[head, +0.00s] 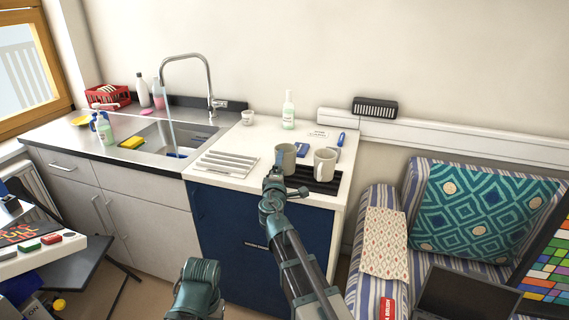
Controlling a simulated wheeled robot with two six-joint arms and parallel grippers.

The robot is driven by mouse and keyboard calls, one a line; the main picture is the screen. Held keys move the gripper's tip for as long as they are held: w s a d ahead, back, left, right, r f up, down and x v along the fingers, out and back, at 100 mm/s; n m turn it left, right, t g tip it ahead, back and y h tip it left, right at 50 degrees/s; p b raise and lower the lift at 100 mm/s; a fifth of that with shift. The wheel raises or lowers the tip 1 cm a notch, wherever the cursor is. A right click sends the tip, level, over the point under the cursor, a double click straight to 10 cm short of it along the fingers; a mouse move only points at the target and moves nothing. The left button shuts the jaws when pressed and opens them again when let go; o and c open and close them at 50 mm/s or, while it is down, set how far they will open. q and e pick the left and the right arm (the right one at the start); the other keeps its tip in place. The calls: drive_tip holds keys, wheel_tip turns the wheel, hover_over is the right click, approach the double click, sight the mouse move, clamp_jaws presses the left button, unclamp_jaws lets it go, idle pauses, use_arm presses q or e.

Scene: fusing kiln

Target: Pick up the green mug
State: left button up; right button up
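A grey-green mug (289,160) stands on the white counter top near its front. A paler beige mug (325,164) stands just to its right. My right gripper (277,165) is at the left front side of the grey-green mug, and it overlaps that side in the picture. Its fingers are small and partly hidden, so I cannot tell whether they touch the mug or how far apart they are. My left arm shows only as a folded link at the bottom; its gripper is out of view.
A white ribbed rack (227,163) lies left of the mugs, and a black ribbed mat (318,182) lies in front of them. A sponge (131,143) sits by the sink (168,139). A bottle (288,111) and a small white cup (247,117) stand behind. A sofa is right.

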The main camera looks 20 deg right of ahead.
clamp_jaws()
idle(0.4)
drive_tip(key=shift+r+p, duration=0.8)
drive_tip(key=shift+r, duration=0.05)
drive_tip(key=s+a+r+p, duration=0.3)
drive_tip(key=s+a, duration=0.8)
drive_tip(key=shift+s+a+r, duration=0.15)
drive_tip(key=shift+s+a, duration=0.05)
